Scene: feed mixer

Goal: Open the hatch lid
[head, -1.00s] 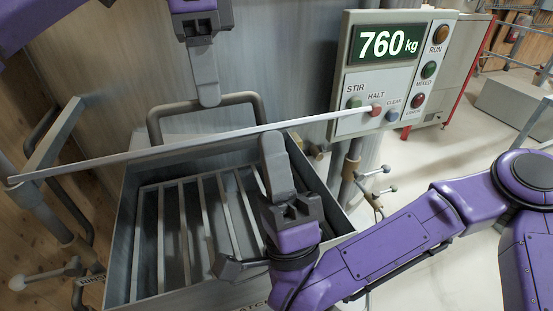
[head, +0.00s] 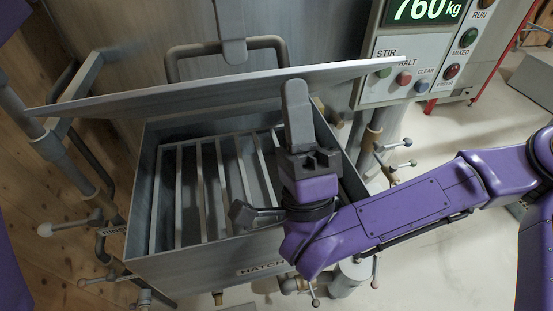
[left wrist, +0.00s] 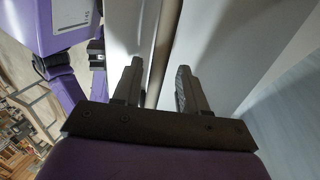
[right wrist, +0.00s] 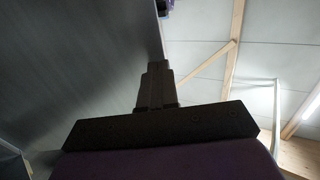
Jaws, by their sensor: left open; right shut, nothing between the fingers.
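The grey hatch lid (head: 215,93) stands raised over the open hatch box, seen nearly edge-on in the head view with a thin band of its underside showing. Its bar handle (head: 185,62) rises behind it. In the right wrist view the shut fingers (right wrist: 156,85) are beside a grey surface; contact is unclear.
The hatch box (head: 205,262) has a slatted grate (head: 205,195) inside. A control panel (head: 395,65) reading 760 kg stands at the right. Pipes with lever valves (head: 75,225) flank the box on both sides. Open floor lies at the right.

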